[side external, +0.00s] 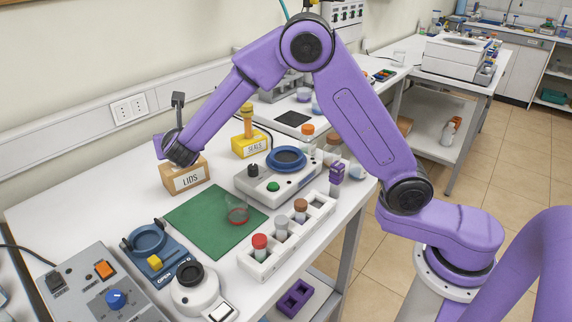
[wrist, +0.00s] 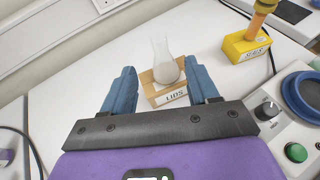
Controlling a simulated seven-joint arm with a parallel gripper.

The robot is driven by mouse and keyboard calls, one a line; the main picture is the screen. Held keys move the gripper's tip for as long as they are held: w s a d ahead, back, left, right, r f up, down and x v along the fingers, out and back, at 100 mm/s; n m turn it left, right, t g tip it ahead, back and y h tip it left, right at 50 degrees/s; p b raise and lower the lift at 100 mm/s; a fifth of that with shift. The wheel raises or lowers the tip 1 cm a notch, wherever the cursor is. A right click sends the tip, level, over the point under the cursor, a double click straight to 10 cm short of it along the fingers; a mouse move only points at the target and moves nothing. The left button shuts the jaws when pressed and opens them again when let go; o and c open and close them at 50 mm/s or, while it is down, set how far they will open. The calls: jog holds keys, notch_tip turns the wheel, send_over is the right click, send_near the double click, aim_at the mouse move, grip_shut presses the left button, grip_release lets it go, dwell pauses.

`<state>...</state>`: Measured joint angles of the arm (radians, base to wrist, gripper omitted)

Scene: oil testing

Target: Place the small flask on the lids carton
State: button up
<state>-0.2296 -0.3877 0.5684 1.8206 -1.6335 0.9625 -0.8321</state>
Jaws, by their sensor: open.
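The small flask (wrist: 164,66), clear glass with a pale content, shows upright in the wrist view over the top of the lids carton (wrist: 172,98). Its base appears to rest on the carton. The brown carton with its white LIDS label also shows in the side view (side external: 189,180), left of the green mat. My gripper (wrist: 162,74) is open, its two blue fingers apart on either side of the flask and seemingly not touching it. In the side view my gripper (side external: 168,152) is just above the carton and hides the flask.
A yellow SEALS box (side external: 252,147) stands behind and right of the carton. A glass vessel with red liquid (side external: 237,214) stands on the green mat (side external: 195,222). A grey device (side external: 250,186), a vial rack (side external: 285,248) and a blue-topped device (side external: 150,241) surround the mat.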

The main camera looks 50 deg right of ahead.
jog(key=s+d+m+g+y, duration=0.2)
jog(key=s+d+m+g, duration=0.2)
jog(key=s, duration=1)
jog(key=s+d+f+m+g+y, duration=0.1)
jog(key=s+d+m+g+y, duration=0.1)
jog(key=s+m, duration=0.6)
jog(key=s+d+f+m+g+y, duration=0.1)
jog(key=s+d+m+g, duration=0.4)
jog(key=s, duration=1.7)
jog(key=shift+d+f+m+g+y, duration=0.3)
jog(key=shift+m+g+y, duration=0.15)
jog(key=shift+y, duration=0.25)
